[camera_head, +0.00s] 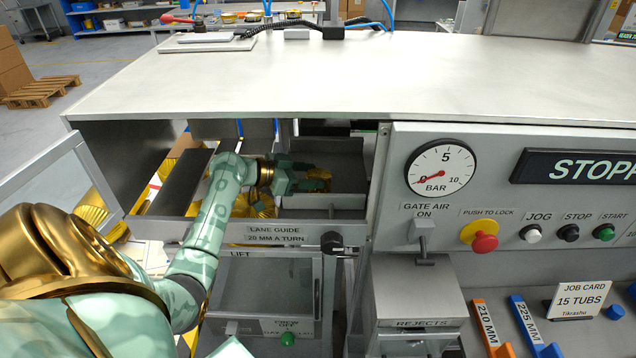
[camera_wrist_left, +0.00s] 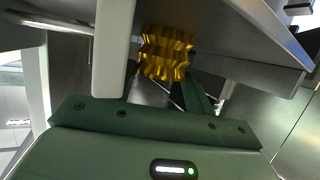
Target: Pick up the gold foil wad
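The gold foil wad (camera_wrist_left: 166,52) is a ridged, shiny gold piece in the left wrist view, just beyond and between the fingers of my left gripper (camera_wrist_left: 165,88). A pale bar stands close to its left side. In the head view the wad (camera_head: 320,174) shows small at the fingertips of my left gripper (camera_head: 309,177), inside the machine's open bay. The dark green fingers stand apart on either side of it. Contact between fingers and wad cannot be made out. My right gripper is in neither view.
Metal dividers (camera_head: 180,178) and the bay's front wall, with the lane guide label (camera_head: 276,232), stand close around my left arm. More yellow-gold pieces (camera_head: 92,208) lie at the left. The control panel (camera_head: 510,190) is at the right. The top plate (camera_head: 330,80) overhangs behind.

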